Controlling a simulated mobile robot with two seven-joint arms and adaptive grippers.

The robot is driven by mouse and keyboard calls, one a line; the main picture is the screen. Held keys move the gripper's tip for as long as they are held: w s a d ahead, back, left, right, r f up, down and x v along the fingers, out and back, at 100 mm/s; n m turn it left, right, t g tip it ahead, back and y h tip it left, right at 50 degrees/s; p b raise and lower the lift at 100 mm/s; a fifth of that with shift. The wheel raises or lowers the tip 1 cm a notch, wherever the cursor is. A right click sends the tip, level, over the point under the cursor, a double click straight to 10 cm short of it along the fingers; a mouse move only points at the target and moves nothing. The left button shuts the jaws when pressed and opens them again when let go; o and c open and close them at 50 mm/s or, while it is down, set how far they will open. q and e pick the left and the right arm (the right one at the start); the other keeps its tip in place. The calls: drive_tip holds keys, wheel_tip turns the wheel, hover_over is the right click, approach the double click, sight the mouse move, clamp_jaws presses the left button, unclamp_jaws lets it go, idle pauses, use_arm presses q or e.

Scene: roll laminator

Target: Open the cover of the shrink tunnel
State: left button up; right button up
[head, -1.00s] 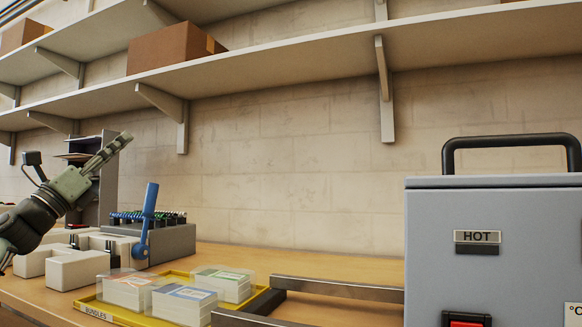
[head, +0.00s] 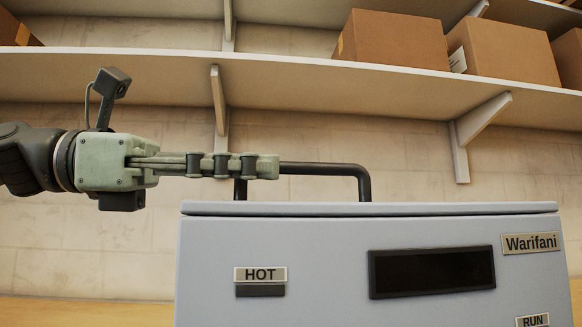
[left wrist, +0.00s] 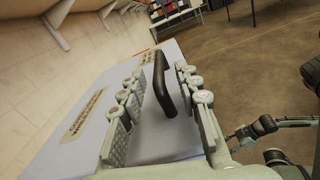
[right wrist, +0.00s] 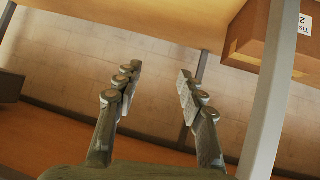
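The grey shrink tunnel (head: 335,270) fills the lower part of the head view, with a "HOT" label and a dark window on its front. Its cover (head: 420,209) lies flat and closed on top. A black bar handle (head: 330,168) stands on the cover and also shows in the left wrist view (left wrist: 164,84). My left gripper (head: 268,166) is level at the handle's left part, partly hiding it. In the left wrist view its fingers (left wrist: 160,76) are open, one on each side of the handle. My right gripper (right wrist: 160,72) is open and empty, outside the head view.
A shelf (head: 290,72) with cardboard boxes (head: 393,40) runs along the wall above the tunnel. The right wrist view shows a box (right wrist: 262,38) and a pale upright bar (right wrist: 268,105) near my right gripper. Open floor (left wrist: 265,70) lies beyond the tunnel in the left wrist view.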

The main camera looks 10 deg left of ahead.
sight(291, 168)
use_arm(q)
drive_tip(key=shift+x, duration=2.3)
drive_tip(key=shift+c, duration=0.4)
drive_tip(key=shift+a, duration=0.1)
clamp_jaws()
